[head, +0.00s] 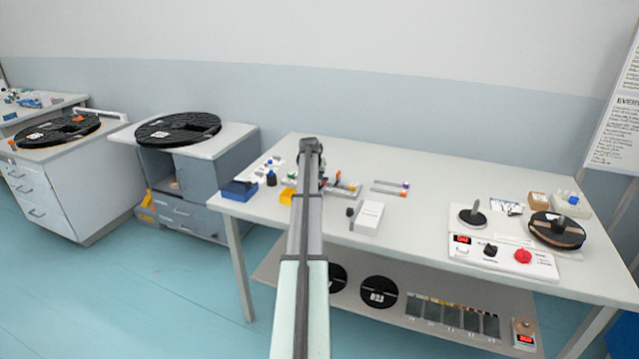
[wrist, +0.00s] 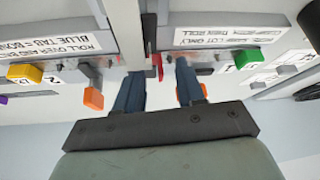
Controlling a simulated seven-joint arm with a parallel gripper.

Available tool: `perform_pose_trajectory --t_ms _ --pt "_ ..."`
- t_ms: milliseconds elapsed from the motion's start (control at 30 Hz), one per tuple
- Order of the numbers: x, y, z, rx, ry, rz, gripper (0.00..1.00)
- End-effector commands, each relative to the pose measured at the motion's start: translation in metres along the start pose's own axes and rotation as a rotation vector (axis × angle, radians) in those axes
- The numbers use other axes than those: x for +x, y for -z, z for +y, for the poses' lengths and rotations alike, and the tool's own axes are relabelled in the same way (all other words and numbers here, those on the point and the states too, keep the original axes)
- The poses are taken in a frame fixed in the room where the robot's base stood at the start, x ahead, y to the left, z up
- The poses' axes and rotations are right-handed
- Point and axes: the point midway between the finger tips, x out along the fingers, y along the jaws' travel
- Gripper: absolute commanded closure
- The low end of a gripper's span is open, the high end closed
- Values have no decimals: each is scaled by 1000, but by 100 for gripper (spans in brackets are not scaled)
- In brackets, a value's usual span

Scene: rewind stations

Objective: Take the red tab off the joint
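In the wrist view, the small red tab (wrist: 158,66) stands upright near the picture's middle, at a grey joint fixture between two labelled white plates. My gripper (wrist: 160,70) has its two dark blue fingers apart, one on each side of the tab. I see no clear contact. In the head view my own arm covers the joint, and I cannot make out the red tab or my fingertips there.
Close by in the wrist view are an orange piece (wrist: 93,98), a yellow block (wrist: 25,73) and a green block (wrist: 248,57). On the table (head: 420,180) stand a blue bin (head: 239,191), a white box (head: 369,216) and a control panel (head: 503,258) with a red button.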

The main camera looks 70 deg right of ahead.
Motion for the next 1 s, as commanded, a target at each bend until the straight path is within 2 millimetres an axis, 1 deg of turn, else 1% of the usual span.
perform_pose_trajectory --t_ms 233,600,633,1000 --pt "2 0 0 0 0 1 63" --pt "2 0 0 0 0 0 98" --pt "2 0 0 0 0 0 100" --pt "2 1 0 -1 0 2 100"
